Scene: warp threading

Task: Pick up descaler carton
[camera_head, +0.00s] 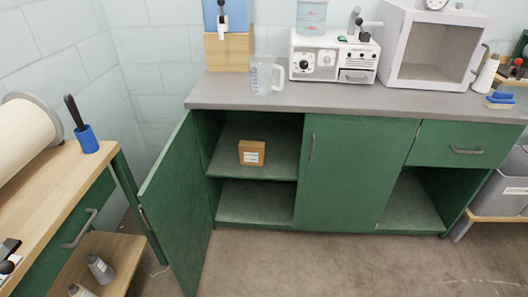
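A small brown carton (252,153) with a pale label stands on the upper shelf (280,165) inside the left compartment of the green cabinet. I cannot read its label, but it is the only carton I see. The cabinet's left door (178,205) stands wide open toward me. Neither of my grippers shows in this view.
The grey countertop (350,98) holds a clear jug (265,77), a white machine (333,57) and a white box-shaped chamber (432,48). A wooden bench (45,185) stands at left. The floor (330,265) before the cabinet is clear.

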